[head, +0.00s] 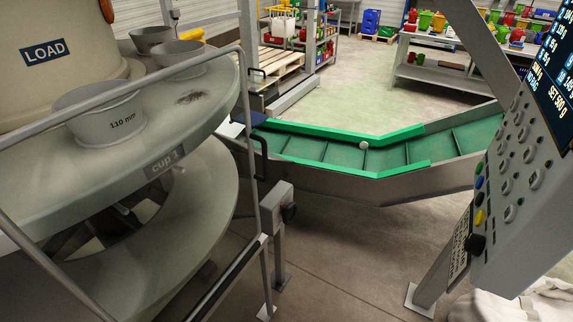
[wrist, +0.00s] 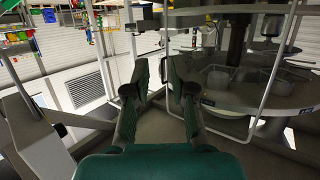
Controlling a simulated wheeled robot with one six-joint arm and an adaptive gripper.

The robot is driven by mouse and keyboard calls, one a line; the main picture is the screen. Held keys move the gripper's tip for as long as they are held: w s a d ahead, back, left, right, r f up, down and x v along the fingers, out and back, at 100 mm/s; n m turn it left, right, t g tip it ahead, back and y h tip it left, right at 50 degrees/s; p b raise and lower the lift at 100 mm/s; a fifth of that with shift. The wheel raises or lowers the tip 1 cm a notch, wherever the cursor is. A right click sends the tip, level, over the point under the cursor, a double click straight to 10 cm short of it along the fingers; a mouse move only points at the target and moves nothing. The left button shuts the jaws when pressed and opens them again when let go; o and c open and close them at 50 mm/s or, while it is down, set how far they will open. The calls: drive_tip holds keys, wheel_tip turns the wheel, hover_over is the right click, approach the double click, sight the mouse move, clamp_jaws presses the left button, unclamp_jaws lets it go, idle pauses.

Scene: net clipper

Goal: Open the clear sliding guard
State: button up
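The clear sliding guard (head: 246,95) stands in front of the round carousel at the left of the head view. Its grey tube frame is plain to see, while the clear pane itself is hard to make out. In the wrist view a pale tube frame (wrist: 274,75), which looks like the guard's, crosses in front of the carousel at the right. My gripper (wrist: 157,82) shows in the wrist view with its two dark green fingers spread and nothing between them. The frame lies to the right of and beyond the fingers, and I see no contact. My gripper is not in the head view.
The carousel (head: 205,118) carries grey cups. A green conveyor (head: 335,152) with one white ball crosses the middle. A control panel (head: 515,185) with buttons and a screen stands at the right. A grey post (head: 275,225) stands beside the guard. Floor shows in front of the conveyor.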

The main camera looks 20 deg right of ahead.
drive_tip(key=w, duration=0.2)
drive_tip(key=t, duration=0.3)
approach(266, 162)
drive_tip(key=shift+n+y, duration=0.3)
drive_tip(key=w, duration=1)
drive_tip(key=shift+w, duration=0.4)
clamp_jaws()
